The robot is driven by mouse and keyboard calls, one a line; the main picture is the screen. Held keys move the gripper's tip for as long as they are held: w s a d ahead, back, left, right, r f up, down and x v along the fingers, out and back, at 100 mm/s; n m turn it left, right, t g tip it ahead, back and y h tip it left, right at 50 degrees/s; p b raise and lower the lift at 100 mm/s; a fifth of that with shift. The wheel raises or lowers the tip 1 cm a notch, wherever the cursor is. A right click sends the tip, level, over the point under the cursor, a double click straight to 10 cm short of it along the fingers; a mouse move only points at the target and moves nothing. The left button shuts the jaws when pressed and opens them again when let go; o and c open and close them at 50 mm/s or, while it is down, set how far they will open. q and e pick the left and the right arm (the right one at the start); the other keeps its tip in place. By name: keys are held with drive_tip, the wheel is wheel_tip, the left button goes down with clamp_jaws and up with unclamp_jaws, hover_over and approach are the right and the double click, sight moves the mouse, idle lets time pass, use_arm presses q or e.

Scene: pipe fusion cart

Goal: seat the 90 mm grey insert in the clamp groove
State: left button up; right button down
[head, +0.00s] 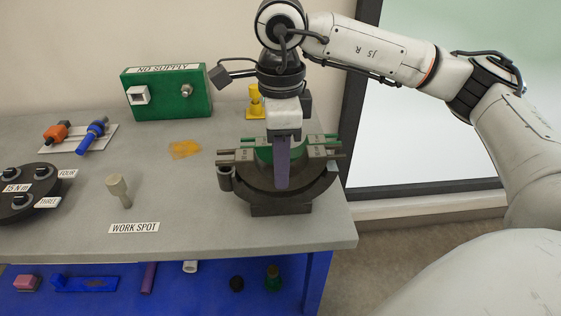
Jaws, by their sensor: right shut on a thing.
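The dark round clamp (318,186) stands on a small block near the bench's right front corner, with rods out to both sides. A grey piece (318,152) with small dark lettering on its flat ends lies across the clamp top; I take it for the 90 mm insert. Green parts show behind and beside it. My right gripper (283,180) points down over the clamp's middle, shut on the insert. Its purple-grey finger hides the grip and the insert's middle, so I cannot tell whether it sits fully in the groove. My left gripper is out of view.
A green NO SUPPLY box (170,100) and a yellow fitting (255,101) stand at the back. A dark dial disc (27,195) is at left. The blue lower shelf (210,284) holds several small parts.

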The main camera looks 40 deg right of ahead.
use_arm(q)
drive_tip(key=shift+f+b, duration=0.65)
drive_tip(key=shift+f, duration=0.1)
use_arm(e)
drive_tip(key=shift+f, duration=0.85)
drive_tip(key=c, duration=1.3)
unclamp_jaws()
wheel_tip(320, 180, up, 10)
drive_tip(key=shift+f+p, duration=0.15)
drive_tip(key=shift+p, duration=0.35)
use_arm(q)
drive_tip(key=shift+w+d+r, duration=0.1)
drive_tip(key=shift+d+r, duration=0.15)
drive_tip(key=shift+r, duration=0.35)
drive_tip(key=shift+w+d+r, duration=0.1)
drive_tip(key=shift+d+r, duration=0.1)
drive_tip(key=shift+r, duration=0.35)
use_arm(e)
drive_tip(key=shift+r, duration=0.35)
